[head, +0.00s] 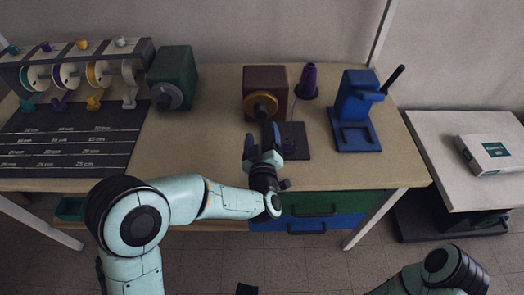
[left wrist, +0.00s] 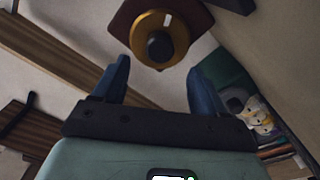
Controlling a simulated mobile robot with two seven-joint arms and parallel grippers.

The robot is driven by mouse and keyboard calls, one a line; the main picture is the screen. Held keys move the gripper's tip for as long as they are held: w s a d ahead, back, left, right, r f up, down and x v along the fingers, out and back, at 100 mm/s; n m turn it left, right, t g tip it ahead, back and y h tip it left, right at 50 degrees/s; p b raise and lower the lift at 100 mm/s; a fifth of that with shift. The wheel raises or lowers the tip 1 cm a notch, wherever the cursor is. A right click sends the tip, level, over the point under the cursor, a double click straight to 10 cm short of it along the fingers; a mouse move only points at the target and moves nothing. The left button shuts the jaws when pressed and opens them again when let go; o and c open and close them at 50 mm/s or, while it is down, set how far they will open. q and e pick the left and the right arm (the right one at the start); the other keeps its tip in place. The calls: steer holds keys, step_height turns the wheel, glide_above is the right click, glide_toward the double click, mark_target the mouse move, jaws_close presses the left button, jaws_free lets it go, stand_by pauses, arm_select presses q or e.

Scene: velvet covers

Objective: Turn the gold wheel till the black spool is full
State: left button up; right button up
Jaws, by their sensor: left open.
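The gold wheel (head: 258,107) is on the front of a maroon box (head: 265,76) at the back middle of the table. In the left wrist view the gold wheel (left wrist: 175,36) has a black knob (left wrist: 160,47) at its middle and a white mark near its top. My left gripper (head: 264,138) is open and empty, in front of the wheel and apart from it. Its two blue fingers also show in the left wrist view, with the gripper (left wrist: 160,87) facing the wheel. I cannot make out a black spool for certain. My right gripper is not in view.
A green box (head: 175,70) with a grey wheel stands left of the maroon box. A purple cone (head: 308,80) and a blue stand (head: 357,100) with a black lever are to the right. A rack with several reels (head: 75,70) and a dark marked mat (head: 70,140) are at left.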

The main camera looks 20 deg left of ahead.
arm_select(q)
steer(key=v, duration=0.6)
steer(key=shift+s, duration=0.25)
